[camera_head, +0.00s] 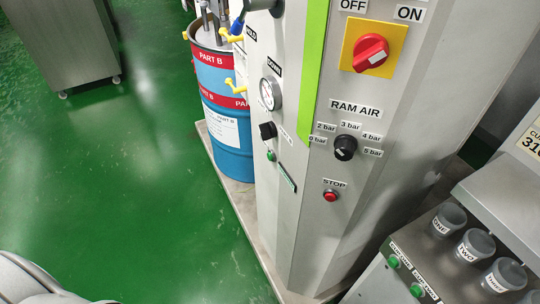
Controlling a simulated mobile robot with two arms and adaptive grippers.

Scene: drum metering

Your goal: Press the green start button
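A small green button (271,156) sits on the left face of the tall grey cabinet (300,220), below a black switch (267,131). Its label is too small or oblique to read. Two more green buttons, one (393,262) and another (416,290), sit on the front of the lower unit at the right, beside small labels. No legible "START" label shows. A red button (330,196) under the label "STOP" is on the cabinet's front face. Neither gripper is in view; only a pale part of my arm shows at the lower left corner.
A black RAM AIR dial (345,148), a red and yellow OFF/ON switch (371,50) and a gauge (271,93) are on the cabinet. A blue drum (232,163) stands behind it. Several grey cups (475,247) line the right unit. Green floor (120,190) is clear at left.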

